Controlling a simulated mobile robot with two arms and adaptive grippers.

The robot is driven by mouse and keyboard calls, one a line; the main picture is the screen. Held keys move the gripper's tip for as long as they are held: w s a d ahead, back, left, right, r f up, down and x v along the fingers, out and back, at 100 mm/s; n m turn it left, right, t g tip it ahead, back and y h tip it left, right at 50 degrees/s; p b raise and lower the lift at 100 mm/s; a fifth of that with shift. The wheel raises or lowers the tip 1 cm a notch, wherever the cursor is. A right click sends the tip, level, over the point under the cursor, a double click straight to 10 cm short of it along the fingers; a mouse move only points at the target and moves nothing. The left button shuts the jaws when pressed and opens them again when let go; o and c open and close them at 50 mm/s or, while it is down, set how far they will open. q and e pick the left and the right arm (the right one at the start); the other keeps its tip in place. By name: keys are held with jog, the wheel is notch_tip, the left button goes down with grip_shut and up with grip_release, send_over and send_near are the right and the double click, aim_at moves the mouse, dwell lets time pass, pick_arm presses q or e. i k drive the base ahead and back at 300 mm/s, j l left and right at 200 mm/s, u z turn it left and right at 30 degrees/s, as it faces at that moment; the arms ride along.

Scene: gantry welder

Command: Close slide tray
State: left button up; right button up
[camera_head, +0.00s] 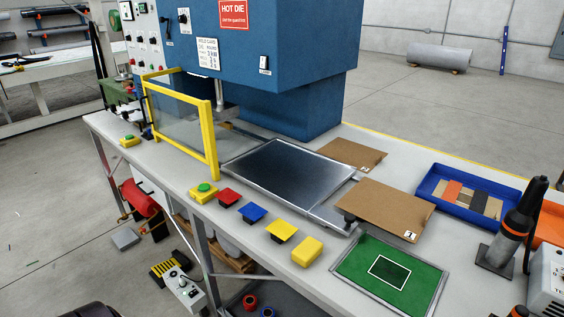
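The slide tray (272,167) is a flat dark metal plate with a light metal rim. It sticks out from under the blue press (262,58) toward the front right, on light metal rails. A small dark knob or handle (349,219) shows at the near right end of its frame. The tray's far left end is partly hidden behind the yellow-framed clear guard (211,140). Neither of my grippers shows in the head view.
Brown boards (385,208) lie beside the tray's right side. A green mat (378,282), a blue bin (430,187) and a black-orange hand tool (514,224) are at right. Green, red, blue and yellow pieces line the front edge, with a yellow block (307,251).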

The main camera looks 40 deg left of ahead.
aim_at(301, 179)
jog(key=u, duration=1.2)
